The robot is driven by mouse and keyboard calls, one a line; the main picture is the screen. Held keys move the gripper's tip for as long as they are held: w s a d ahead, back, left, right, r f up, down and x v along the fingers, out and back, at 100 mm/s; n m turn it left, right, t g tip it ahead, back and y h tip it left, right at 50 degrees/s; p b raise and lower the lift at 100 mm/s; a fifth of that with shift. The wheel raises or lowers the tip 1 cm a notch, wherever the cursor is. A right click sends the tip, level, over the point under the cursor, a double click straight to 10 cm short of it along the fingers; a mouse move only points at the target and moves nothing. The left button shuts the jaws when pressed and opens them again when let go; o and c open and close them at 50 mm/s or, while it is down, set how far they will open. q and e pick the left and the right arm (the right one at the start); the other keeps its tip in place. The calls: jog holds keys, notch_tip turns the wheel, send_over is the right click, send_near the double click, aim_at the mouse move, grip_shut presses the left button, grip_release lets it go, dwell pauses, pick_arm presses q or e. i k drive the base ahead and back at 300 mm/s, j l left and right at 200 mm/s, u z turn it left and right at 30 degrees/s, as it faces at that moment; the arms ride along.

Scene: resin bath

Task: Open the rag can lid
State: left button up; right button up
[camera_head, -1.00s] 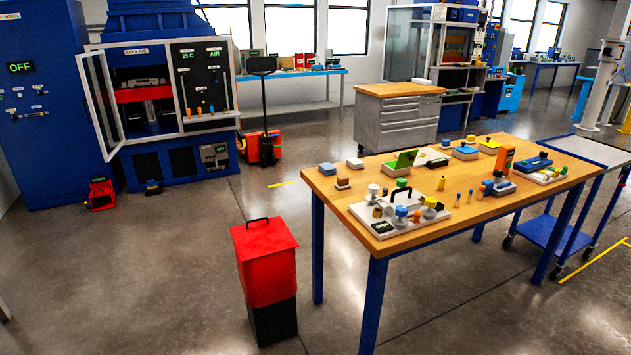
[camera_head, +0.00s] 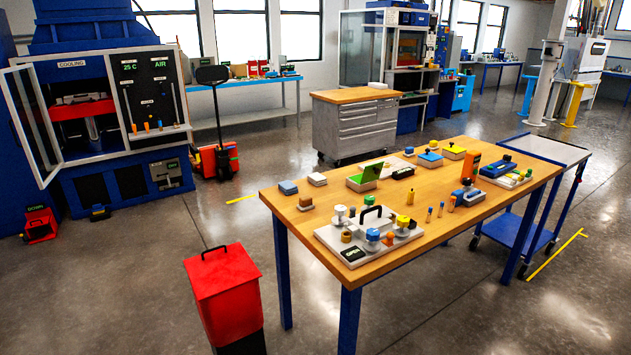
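The rag can (camera_head: 225,300) stands on the floor at the lower left of the wooden table. It has a red upper body and a black lower part, which the bottom edge of the picture cuts off. Its red lid (camera_head: 221,267) lies flat on top and looks shut. A thin black handle (camera_head: 214,249) arches up at the lid's back edge. Neither of my grippers is in view.
The wooden table (camera_head: 310,258) with blue legs stands just right of the can and carries several small items. A blue cooling machine (camera_head: 100,110) with an open glass door stands at the back left. The floor (camera_head: 130,270) left of the can is clear.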

aim_at(217, 270)
jog(key=i+j+u, duration=0.15)
jog(key=i+j, duration=0.3)
jog(key=i+j+u, duration=0.2)
jog(key=i+j, duration=0.25)
jog(key=i+j+u, duration=0.15)
jog(key=i+j, duration=0.2)
jog(key=i+j+u, duration=0.15)
jog(key=i, duration=0.45)
jog(key=i+j+u, duration=0.2)
jog(key=i+j, duration=0.15)
jog(key=i, duration=0.15)
